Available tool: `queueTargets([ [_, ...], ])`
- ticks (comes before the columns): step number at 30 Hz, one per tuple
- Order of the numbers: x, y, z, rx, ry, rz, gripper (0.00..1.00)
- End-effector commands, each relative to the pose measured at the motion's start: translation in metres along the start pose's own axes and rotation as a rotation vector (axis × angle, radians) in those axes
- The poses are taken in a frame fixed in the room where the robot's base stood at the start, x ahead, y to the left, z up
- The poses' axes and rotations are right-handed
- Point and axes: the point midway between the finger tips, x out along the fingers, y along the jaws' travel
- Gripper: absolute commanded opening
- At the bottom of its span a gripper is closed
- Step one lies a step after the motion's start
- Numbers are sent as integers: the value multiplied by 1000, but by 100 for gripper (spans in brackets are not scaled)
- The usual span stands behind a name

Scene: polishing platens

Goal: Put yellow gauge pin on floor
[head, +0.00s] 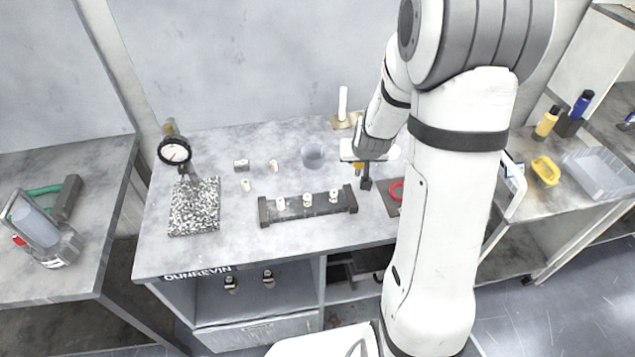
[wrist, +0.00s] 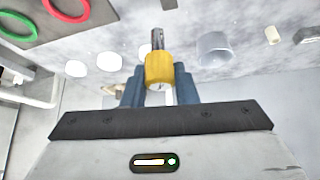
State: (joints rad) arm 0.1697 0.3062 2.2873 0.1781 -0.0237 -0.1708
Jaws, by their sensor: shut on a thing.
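The yellow gauge pin (wrist: 158,68) has a yellow collar and a grey metal tip. In the wrist view it sits between the blue fingers of my gripper (wrist: 157,88), which is shut on it. In the head view my gripper (head: 364,178) is over the right part of the grey workbench, and a bit of yellow (head: 358,166) shows at it. My arm hides part of the bench there. I cannot tell the exact height of the pin above the bench. The grey floor (head: 565,300) shows at the lower right of the head view.
On the workbench (head: 240,255) stand a dial gauge on a speckled block (head: 195,208), a dark rack with white pieces (head: 308,205) and a grey cup (head: 313,155). A red ring (head: 396,191) lies right of my gripper. Side tables flank the bench.

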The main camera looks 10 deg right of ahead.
Motion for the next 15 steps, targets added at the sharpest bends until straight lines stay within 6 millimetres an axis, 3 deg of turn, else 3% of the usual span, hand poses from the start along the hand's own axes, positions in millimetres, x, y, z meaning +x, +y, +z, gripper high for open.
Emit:
queueTargets([
  [6,34,0,22,-2,-1,-1,2],
  [15,53,-1,34,-2,0,-1,2],
])
